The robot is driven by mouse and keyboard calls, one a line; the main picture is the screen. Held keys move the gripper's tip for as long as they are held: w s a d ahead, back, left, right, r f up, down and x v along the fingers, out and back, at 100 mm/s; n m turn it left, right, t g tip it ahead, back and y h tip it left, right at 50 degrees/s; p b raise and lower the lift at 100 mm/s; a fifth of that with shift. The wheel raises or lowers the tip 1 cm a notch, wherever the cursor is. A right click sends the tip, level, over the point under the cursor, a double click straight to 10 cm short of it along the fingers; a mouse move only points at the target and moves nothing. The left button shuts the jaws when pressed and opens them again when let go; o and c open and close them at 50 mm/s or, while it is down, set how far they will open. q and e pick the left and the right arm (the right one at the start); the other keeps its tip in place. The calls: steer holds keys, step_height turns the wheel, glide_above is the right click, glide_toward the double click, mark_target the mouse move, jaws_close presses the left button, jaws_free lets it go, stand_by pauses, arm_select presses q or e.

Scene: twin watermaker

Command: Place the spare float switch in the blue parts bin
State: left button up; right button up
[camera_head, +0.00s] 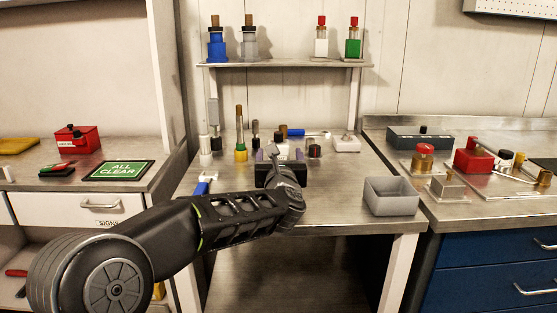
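My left gripper (279,154) is over the back half of the middle metal bench, seen from behind. Its two fingers stand apart. A small pale part with a black top (280,138) shows between or just beyond them; I cannot tell whether it is touched. I cannot pick out the float switch for certain among the small parts at the back of the bench. No blue bin shows; the one open bin on this bench is grey (392,196), right of my gripper, and looks empty. My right gripper is not in view.
A yellow-based post (240,150) and a blue-handled tool (292,132) stand or lie near my gripper. A shelf (285,64) above holds several capped bottles. The right bench (470,207) carries red and brass fittings. Bare bench lies between my gripper and the grey bin.

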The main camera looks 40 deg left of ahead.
arm_select(q)
steer(key=x, duration=0.3)
steer(key=shift+w+a, duration=0.1)
steer(key=shift+a, duration=0.1)
steer(key=shift+c, duration=0.4)
steer(key=shift+r, duration=0.1)
jaws_close()
stand_by(0.5)
